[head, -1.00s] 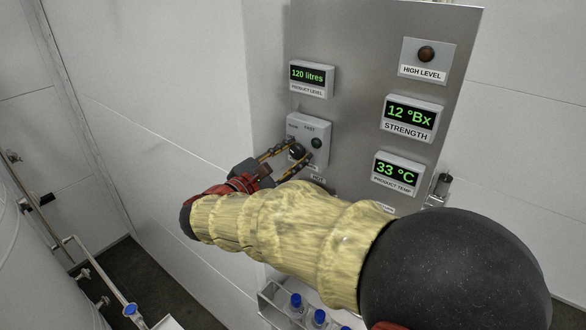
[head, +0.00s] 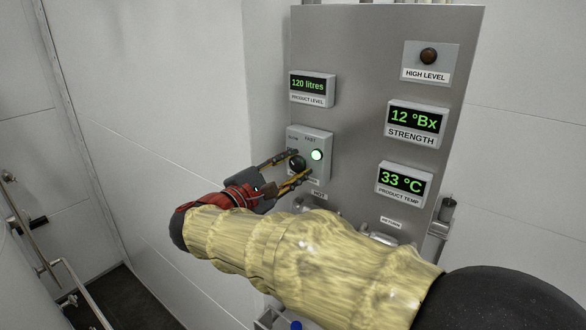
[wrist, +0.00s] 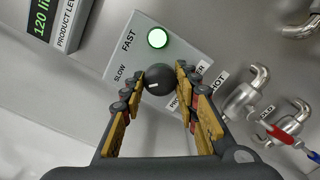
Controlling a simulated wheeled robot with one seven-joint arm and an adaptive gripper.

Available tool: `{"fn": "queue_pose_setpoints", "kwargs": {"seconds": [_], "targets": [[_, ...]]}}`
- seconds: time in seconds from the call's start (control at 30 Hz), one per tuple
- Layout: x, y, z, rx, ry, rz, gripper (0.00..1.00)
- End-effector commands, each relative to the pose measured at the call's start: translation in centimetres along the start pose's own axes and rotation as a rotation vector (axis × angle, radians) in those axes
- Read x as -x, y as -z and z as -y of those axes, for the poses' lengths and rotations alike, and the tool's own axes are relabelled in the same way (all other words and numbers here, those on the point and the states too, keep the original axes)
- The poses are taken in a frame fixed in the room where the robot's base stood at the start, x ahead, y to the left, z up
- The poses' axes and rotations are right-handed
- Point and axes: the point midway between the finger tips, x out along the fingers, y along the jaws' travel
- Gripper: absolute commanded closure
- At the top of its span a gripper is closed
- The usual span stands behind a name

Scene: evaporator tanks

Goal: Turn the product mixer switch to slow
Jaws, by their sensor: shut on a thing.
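The product mixer switch is a round black knob (head: 297,162) on a grey box (head: 319,143) on the metal panel. It shows more closely in the wrist view (wrist: 158,79), with a small white mark on its face. The box carries the labels SLOW (wrist: 121,74) and FAST (wrist: 129,41). Its round indicator light (head: 317,155) glows green. My gripper (head: 295,167) is shut on the knob, one finger on each side. The lower label is partly hidden by a finger. I cannot tell exactly which position the mark points to.
The 120 litres product level display (head: 312,88) is above the box. Strength (head: 414,122) and product temp (head: 404,184) displays are to the right. Metal taps (wrist: 287,125) stick out of the panel near the gripper's right side. A white wall is at the left.

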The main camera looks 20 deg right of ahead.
Motion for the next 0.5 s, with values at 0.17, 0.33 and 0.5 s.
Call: {"fn": "queue_pose_setpoints", "kwargs": {"seconds": [0.17,0.33,0.5], "targets": [[0.00,0.05,0.08,0.002,0.001,0.000,0.67],[0.00,0.05,0.09,0.002,0.001,0.000,0.57],[0.00,0.04,0.06,0.002,0.001,0.000,0.51]]}}
